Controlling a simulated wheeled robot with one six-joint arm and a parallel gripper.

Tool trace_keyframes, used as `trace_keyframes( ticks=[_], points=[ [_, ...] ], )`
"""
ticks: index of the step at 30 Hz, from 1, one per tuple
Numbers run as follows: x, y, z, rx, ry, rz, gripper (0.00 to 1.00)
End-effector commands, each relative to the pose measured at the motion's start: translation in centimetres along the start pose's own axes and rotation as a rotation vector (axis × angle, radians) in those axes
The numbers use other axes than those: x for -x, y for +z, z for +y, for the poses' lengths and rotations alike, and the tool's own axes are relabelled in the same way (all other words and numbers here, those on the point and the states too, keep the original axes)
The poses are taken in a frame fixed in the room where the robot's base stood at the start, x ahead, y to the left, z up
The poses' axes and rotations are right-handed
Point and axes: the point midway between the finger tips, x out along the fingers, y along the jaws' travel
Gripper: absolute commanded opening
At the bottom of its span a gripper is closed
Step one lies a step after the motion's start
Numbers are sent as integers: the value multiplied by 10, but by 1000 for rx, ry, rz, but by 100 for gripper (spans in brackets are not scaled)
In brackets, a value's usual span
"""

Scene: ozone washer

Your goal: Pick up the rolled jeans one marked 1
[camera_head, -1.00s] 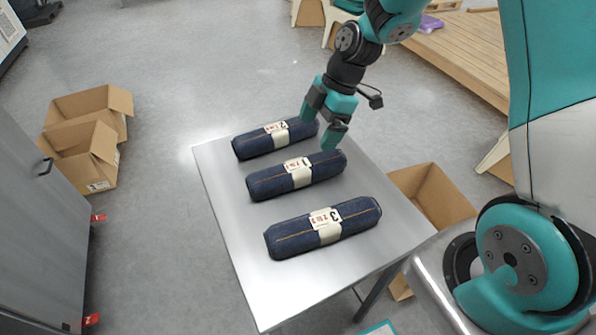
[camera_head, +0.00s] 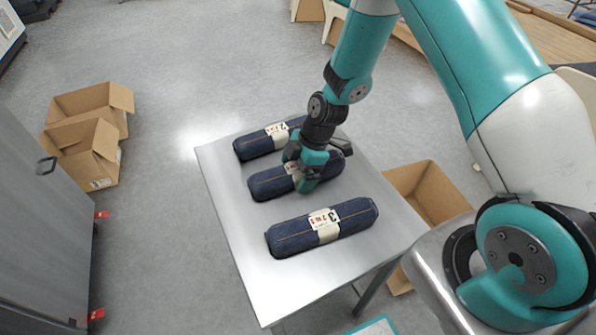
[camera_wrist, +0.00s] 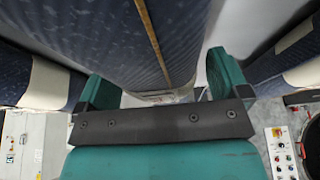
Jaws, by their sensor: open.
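Three rolled jeans, dark blue with paper bands, lie side by side on a metal table (camera_head: 240,275). The middle roll, marked 1 (camera_head: 268,184), is partly hidden by my gripper (camera_head: 302,180), and its label is mostly covered. In the head view my gripper is down over its middle, fingers on either side. In the wrist view the roll marked 1 (camera_wrist: 120,45) runs between the two open green fingers (camera_wrist: 160,92). The roll marked 2 (camera_head: 256,145) lies behind it, and the roll marked 3 (camera_head: 290,238) in front.
Neighbouring rolls lie close on both sides of the middle one. Open cardboard boxes stand on the floor at left (camera_head: 90,150) and right of the table (camera_head: 428,195). A grey cabinet (camera_head: 40,240) is at far left. The table's front left surface is bare.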

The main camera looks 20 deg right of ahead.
Motion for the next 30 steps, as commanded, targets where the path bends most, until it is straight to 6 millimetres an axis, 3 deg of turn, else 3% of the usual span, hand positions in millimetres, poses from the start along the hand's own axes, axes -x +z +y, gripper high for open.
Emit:
trace_keyframes(
  ticks=[4,12,13,23,30],
  points=[
    [0,0,0,0,0,0,94],
    [0,0,0,0,0,0,32],
    [1,0,0,0,1,1,29],
    [5,-2,1,1,1,1,29],
    [37,-16,2,4,7,2,29]
  ],
)
